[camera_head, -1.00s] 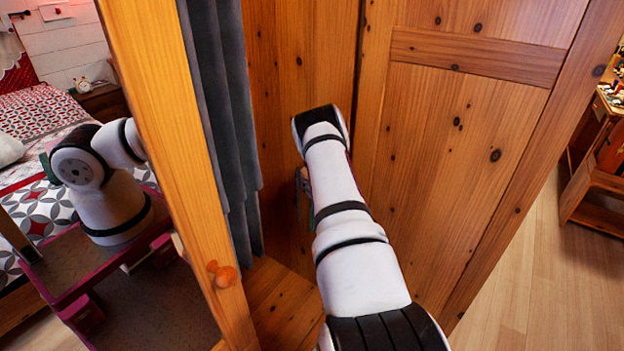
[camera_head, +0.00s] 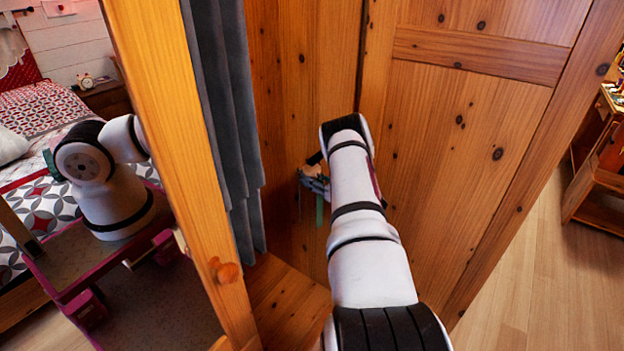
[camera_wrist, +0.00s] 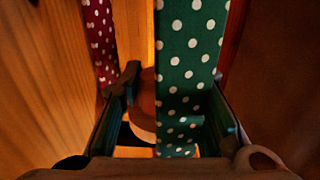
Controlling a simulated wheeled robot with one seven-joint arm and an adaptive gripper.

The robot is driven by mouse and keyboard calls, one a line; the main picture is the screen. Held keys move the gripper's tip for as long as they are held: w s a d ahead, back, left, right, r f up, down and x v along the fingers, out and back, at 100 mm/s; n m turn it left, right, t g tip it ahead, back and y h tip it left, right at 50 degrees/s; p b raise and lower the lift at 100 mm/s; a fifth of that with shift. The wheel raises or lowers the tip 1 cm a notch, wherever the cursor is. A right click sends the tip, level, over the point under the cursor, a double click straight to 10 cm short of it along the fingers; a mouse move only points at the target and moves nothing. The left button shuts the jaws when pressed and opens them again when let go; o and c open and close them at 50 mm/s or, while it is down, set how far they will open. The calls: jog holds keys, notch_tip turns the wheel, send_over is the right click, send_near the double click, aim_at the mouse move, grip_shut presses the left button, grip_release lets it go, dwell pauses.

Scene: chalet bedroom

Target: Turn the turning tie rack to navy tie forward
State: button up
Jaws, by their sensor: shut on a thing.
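My gripper (camera_head: 316,183) is inside the wooden wardrobe, partly hidden behind my arm. In the wrist view its fingers (camera_wrist: 180,100) stand on either side of a rounded wooden part of the tie rack (camera_wrist: 143,103) and a green tie with white dots (camera_wrist: 190,50). The gripper is shut on the rack, though the tie hides much of the contact. The green tie also shows in the head view as a thin strip (camera_head: 319,211) below the fingers. A dark red dotted tie (camera_wrist: 101,40) hangs at the left in the wrist view. No navy tie can be made out.
Grey hanging cloth (camera_head: 228,130) is left of my arm. A wooden panel (camera_head: 470,160) closes in the right side.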

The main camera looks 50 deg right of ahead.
jog(key=o, duration=1.2)
jog(key=s, duration=1.2)
jog(key=shift+d, duration=0.15)
